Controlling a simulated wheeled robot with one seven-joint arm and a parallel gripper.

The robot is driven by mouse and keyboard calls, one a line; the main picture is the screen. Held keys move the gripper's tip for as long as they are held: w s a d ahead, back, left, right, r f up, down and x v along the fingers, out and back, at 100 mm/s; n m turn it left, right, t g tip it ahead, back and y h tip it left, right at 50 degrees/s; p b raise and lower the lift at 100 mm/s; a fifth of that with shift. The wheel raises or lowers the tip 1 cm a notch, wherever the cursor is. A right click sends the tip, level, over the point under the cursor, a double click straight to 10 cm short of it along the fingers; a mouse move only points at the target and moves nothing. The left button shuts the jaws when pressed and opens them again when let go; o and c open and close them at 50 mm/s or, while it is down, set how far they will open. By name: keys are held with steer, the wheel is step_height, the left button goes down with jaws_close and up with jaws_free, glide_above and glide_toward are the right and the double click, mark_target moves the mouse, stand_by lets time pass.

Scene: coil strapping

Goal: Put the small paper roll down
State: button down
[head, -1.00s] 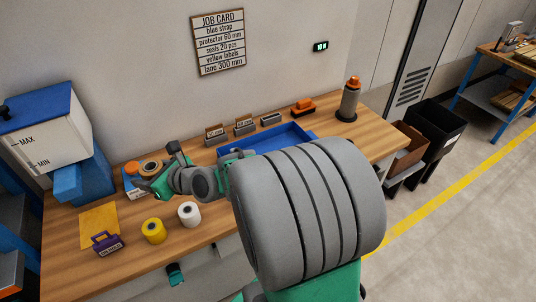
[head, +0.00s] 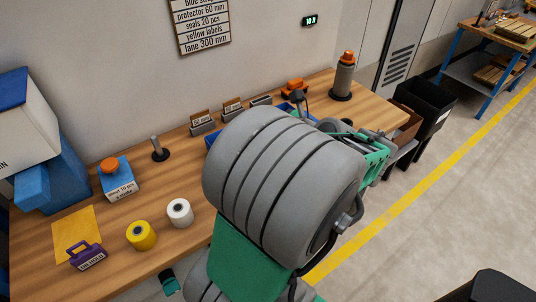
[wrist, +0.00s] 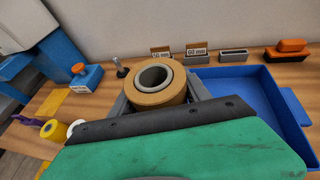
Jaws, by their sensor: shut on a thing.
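The small paper roll (wrist: 155,98) is a brown ring with a grey core and an open centre, seen in the wrist view. My gripper (wrist: 158,90) is shut on it, with one grey finger at each side. The roll shows in front of the bench's back row, just left of the blue tray (wrist: 292,108). Whether it touches anything below cannot be told. In the head view my own arm hides the gripper and the roll.
A bare dark post (head: 159,150) stands on the wooden bench. Yellow (head: 141,235) and white (head: 180,212) rolls stand near the front edge. Labelled holders (head: 202,124) line the back. An orange-topped grey post (head: 343,78) stands right. The bench between bare post and white roll is clear.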

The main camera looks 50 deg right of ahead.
steer(key=w+f, duration=0.3)
steer(key=w, duration=0.1)
steer(key=w+f+b, duration=0.1)
steer(key=w+f, duration=0.2)
steer(key=w, duration=0.1)
steer(key=w+f, duration=0.3)
steer(key=w, duration=0.1)
steer(key=shift+d+f, duration=0.1)
steer(key=shift+f, duration=0.25)
steer(key=shift+w+f+b, duration=0.2)
steer(key=shift+f+b, duration=0.1)
steer(key=shift+f, duration=1.3)
steer(key=shift+f, duration=0.1)
steer(key=c, duration=0.8)
jaws_free()
steer(key=shift+o, duration=0.2)
